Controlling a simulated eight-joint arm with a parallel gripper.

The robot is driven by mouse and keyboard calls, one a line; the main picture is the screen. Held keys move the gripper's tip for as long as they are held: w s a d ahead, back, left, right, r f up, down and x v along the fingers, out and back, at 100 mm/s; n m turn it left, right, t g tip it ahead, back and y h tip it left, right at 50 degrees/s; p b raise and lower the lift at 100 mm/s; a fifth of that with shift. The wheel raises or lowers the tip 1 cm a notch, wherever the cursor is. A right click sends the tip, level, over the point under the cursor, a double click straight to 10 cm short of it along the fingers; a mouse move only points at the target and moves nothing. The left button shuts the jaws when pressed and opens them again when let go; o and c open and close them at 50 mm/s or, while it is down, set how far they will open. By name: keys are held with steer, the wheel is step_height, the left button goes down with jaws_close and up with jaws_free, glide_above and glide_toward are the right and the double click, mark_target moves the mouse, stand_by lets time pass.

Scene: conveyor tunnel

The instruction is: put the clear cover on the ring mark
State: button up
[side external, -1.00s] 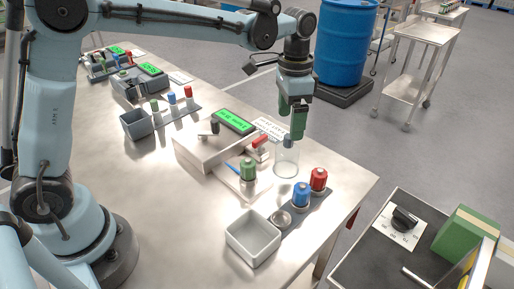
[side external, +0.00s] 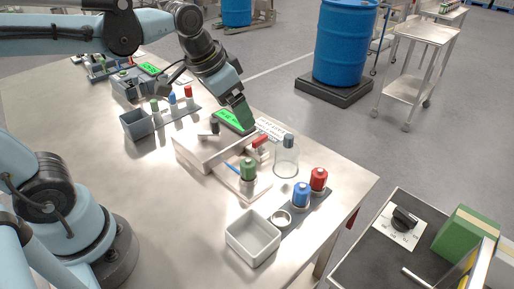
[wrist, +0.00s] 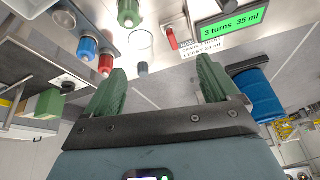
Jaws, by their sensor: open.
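The clear cover (side external: 286,163) stands upright on the table, a see-through cylinder with a grey knob on top. In the wrist view its knob (wrist: 143,68) shows in front of a thin pale circle. I cannot tell the ring mark apart from the cover's own rim there, nor whether the two line up. My gripper (side external: 247,122) has green fingers and is above and left of the cover, apart from it. In the wrist view my gripper (wrist: 160,65) is open, with nothing between its fingers.
A green-topped jar (side external: 248,170) stands left of the cover. A grey bin (side external: 253,238) is nearer. A box with a green screen (side external: 232,121) stands behind left.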

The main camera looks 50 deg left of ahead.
steer(key=s+a+f+n+t, duration=0.2)
steer(key=s+f, duration=0.1)
steer(key=s, duration=0.2)
steer(key=shift+f, duration=0.35)
